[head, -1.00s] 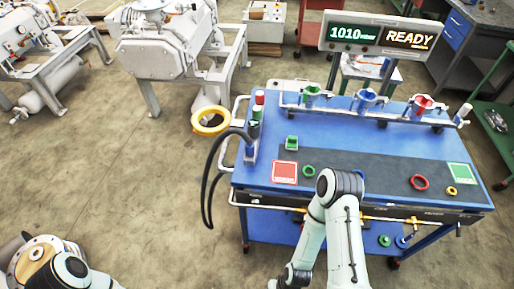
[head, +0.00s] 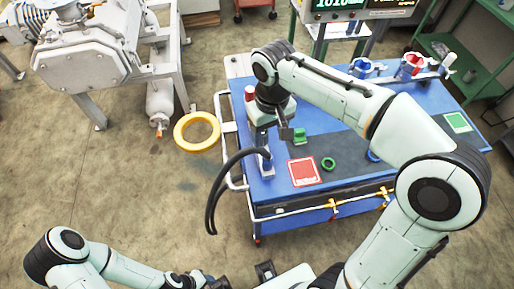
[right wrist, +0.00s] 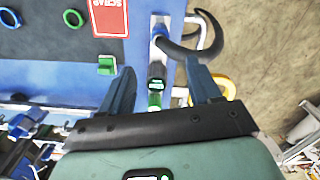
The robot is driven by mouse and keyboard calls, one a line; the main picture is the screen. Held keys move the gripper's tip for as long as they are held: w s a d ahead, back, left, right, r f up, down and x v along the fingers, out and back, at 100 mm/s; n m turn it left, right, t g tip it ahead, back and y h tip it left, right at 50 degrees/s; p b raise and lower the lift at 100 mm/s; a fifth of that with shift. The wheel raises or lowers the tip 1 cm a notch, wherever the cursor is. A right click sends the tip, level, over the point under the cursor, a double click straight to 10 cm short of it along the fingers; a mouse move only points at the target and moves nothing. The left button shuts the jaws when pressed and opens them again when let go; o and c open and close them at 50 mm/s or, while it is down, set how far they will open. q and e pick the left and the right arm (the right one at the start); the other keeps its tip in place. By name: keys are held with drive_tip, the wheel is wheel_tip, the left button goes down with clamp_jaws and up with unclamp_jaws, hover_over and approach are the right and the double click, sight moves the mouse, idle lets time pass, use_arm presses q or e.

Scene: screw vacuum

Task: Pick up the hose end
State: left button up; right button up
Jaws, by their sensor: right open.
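The black hose (head: 217,195) hangs in a loop off the left end of the blue bench; its upper part meets a holder (head: 266,165) at the bench edge. In the right wrist view the hose (right wrist: 213,40) curves just beyond one finger. My right gripper (right wrist: 158,68) is open, its two fingers apart above a small upright part with a green display (right wrist: 155,85). The fingers do not appear closed on the hose. In the head view the right gripper (head: 284,132) is over the bench's left end. My left gripper (head: 198,280) is low at the bottom edge, its jaws unclear.
The blue bench (head: 330,125) carries a red scrap pad (head: 304,172), a green ring (head: 328,163) and a green block (head: 299,136). A yellow ring (head: 197,148) lies left of the bench. A grey machine stands at upper left. The floor at left is open.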

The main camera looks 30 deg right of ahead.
sight(268, 158)
drive_tip(key=shift+s+d+f, duration=0.15)
drive_tip(key=shift+s+f, duration=0.55)
drive_tip(key=shift+s, duration=0.25)
wheel_tip(268, 158, down, 6)
drive_tip(key=shift+w+b, duration=0.15)
drive_tip(key=shift+b, duration=0.5)
drive_tip(key=f, duration=0.2)
drive_tip(key=w+f, duration=0.1)
drive_tip(key=f, duration=0.1)
drive_tip(key=shift+a+f, duration=0.1)
drive_tip(key=shift+a, duration=0.1)
drive_tip(key=shift+f, duration=0.5)
use_arm(q)
drive_tip(key=shift+s+f, duration=0.9)
drive_tip(key=shift+s, duration=0.1)
use_arm(e)
clamp_jaws()
